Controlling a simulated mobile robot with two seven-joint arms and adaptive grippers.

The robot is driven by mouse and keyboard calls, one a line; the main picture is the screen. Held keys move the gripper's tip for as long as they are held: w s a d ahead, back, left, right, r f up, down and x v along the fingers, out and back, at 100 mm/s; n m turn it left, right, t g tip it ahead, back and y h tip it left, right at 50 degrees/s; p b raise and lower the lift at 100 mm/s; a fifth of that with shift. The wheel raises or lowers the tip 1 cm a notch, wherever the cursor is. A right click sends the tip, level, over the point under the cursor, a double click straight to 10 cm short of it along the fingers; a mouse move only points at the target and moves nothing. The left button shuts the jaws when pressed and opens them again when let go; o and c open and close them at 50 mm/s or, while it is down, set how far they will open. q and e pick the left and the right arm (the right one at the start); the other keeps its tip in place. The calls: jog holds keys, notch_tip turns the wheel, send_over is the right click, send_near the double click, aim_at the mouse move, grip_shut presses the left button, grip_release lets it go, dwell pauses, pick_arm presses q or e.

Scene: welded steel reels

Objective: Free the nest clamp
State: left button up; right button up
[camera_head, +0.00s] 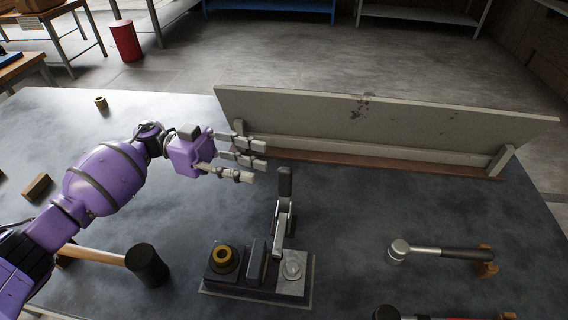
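The nest clamp (283,217) stands on a dark base plate (240,291) at the front middle of the table. Its black-tipped handle (285,182) points upright. Left of the clamp, a brass-coloured ring (223,257) sits in a dark block on the same plate. My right gripper is out of view.
A long grey panel (380,125) stands behind the clamp. A black-headed mallet (148,265) lies at left, partly under my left arm. A metal hammer (430,252) lies at right, with another tool (385,313) at the front edge. The table between clamp and hammer is clear.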

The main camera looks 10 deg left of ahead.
aim_at(285, 179)
pick_arm(q)
jog(key=d, duration=0.2)
jog(key=s+d+p, duration=0.1)
jog(key=d, duration=0.4)
jog(key=shift+s+f+p, duration=0.3)
jog(key=shift+s+p, duration=0.05)
jog(key=shift+s, duration=0.05)
jog(key=shift+d+f, duration=0.15)
jog(key=shift+d, duration=0.3)
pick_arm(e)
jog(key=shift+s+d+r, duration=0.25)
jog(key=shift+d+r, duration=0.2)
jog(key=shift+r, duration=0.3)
pick_arm(q)
grip_shut()
